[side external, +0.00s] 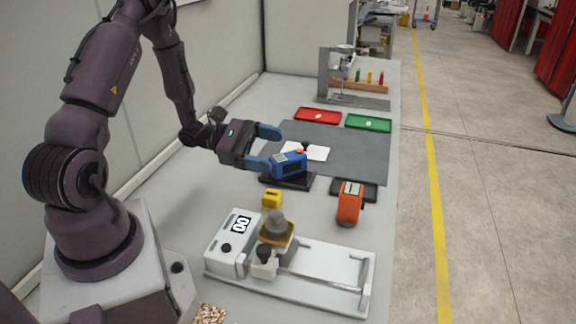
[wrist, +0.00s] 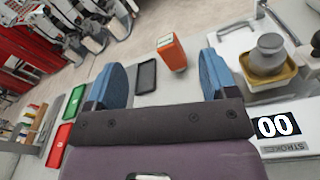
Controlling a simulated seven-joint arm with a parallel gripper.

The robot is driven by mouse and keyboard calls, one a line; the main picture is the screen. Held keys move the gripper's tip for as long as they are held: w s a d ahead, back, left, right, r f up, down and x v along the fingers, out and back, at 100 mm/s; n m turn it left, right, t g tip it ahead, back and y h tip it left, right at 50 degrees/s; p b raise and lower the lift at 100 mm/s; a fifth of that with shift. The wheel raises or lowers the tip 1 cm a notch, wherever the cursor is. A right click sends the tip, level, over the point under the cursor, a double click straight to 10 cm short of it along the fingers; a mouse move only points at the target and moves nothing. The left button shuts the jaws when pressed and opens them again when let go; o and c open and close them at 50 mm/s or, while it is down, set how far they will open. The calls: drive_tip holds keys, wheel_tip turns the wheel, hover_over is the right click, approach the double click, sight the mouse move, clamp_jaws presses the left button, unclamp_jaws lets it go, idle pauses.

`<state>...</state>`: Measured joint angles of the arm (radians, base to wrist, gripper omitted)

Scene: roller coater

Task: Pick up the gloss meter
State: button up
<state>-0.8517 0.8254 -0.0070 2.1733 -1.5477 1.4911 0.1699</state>
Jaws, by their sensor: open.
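Two hand-held instruments show, and I cannot tell from their looks which is the gloss meter. A blue one (side external: 289,164) with an orange button sits on a black pad (side external: 290,182), just beyond my fingertips. An orange one (side external: 350,204) with a pale display sits at a second black pad (side external: 369,190), farther right; it also shows in the wrist view (wrist: 173,54) beyond the gap between my fingers. My gripper (side external: 275,148) is open with nothing between its blue fingers, near the blue instrument. The blue instrument does not show in the wrist view.
A white coater (side external: 325,272) with a grey weight (side external: 277,222) stands in front. A small yellow block (side external: 272,199) lies near it. Red (side external: 318,116) and green (side external: 369,122) trays and a rack stand farther back. The grey mat (side external: 362,150) has free room.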

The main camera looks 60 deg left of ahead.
drive_tip(key=s+a+f+n+t+y, duration=0.2)
drive_tip(key=a+f+n+t+y, duration=0.2)
drive_tip(key=a+f+n+y, duration=0.25)
drive_tip(key=n+t+y, duration=0.1)
drive_tip(key=n+y, duration=0.4)
approach(280, 158)
drive_tip(key=s, duration=0.2)
drive_tip(key=shift+s+d+f, duration=0.25)
drive_tip(key=shift+s+f, duration=0.1)
drive_tip(key=shift+f, duration=0.05)
drive_tip(key=shift+w+a+f+n, duration=0.1)
drive_tip(key=shift+w+f+n, duration=0.05)
drive_tip(key=shift+f+n, duration=0.1)
drive_tip(key=w, duration=0.7)
drive_tip(key=shift+r, duration=0.1)
drive_tip(key=shift+w+a+r, duration=0.1)
drive_tip(key=shift+w+r, duration=0.05)
drive_tip(key=shift+w, duration=1.2)
drive_tip(key=shift+w+r, duration=0.1)
drive_tip(key=shift+w, duration=1.25)
drive_tip(key=c, duration=1.3)
drive_tip(key=shift+r, duration=0.1)
